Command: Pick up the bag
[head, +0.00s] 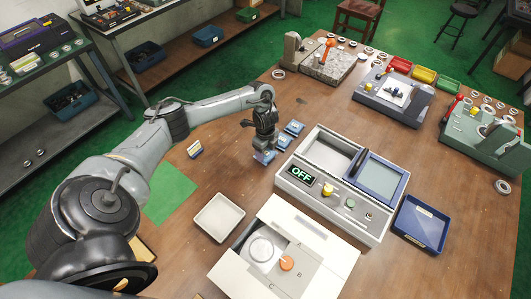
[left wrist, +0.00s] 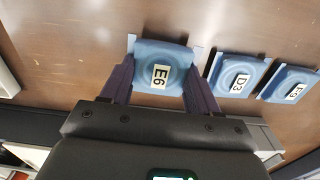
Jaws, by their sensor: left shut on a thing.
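A blue bag with a white label reading E6 (left wrist: 160,74) lies between the two fingers of my left gripper (left wrist: 160,92) in the left wrist view. In the head view my left gripper (head: 264,150) points down over the table, and the blue bag (head: 263,158) shows at its fingertips. The gripper is shut on this bag's sides. I cannot tell whether the bag is clear of the table. My right gripper is not in view.
Two more blue bags, one labelled D3 (left wrist: 237,75) and another (left wrist: 290,83), lie in a row beside it. A grey machine with an OFF display (head: 302,174) stands close on the right. A white tray (head: 219,217) and a blue tray (head: 420,224) sit nearer the front.

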